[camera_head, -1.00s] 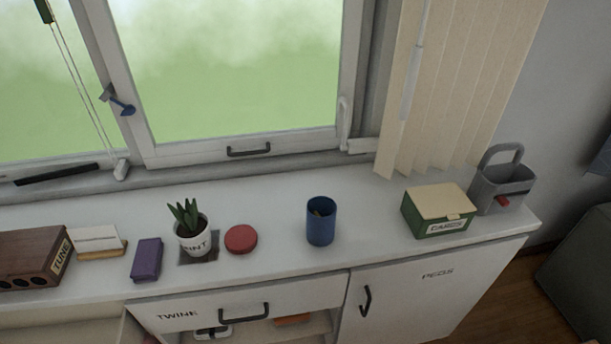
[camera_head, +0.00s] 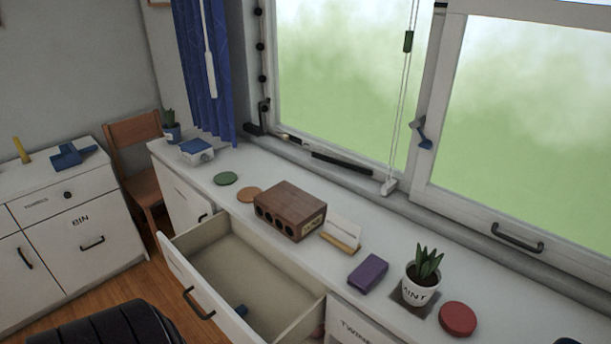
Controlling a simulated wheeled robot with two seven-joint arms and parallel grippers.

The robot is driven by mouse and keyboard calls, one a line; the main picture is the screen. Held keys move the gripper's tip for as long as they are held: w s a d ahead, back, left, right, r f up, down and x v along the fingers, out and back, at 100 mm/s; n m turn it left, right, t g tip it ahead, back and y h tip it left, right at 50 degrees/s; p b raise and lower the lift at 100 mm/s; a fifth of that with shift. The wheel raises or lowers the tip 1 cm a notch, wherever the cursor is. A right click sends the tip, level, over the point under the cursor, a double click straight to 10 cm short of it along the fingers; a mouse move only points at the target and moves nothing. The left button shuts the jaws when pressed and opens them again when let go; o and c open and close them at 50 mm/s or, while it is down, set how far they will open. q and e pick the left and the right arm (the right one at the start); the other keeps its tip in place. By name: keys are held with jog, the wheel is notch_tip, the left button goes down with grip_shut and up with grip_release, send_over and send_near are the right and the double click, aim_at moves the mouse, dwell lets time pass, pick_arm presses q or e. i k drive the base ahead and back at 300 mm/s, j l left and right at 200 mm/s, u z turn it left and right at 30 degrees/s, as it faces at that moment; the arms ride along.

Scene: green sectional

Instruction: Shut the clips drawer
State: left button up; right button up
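An open drawer (camera_head: 203,303) juts out from the white cabinet under the window counter, in the lower middle of the head view. Its front is white with a dark bar handle (camera_head: 198,304), and its inside is beige. No label can be read on its front from here, so I cannot confirm that it is the clips drawer. Neither of my grippers is in view.
The counter above holds a brown wooden box (camera_head: 290,211), a purple box (camera_head: 368,271), a potted plant (camera_head: 420,292) and a red disc (camera_head: 458,318). A wooden chair (camera_head: 136,150) and a BIN cabinet (camera_head: 85,225) stand left. A dark ribbed shape at bottom left is unclear.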

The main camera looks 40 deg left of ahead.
aim_at(223, 263)
jog(key=u, duration=2.25)
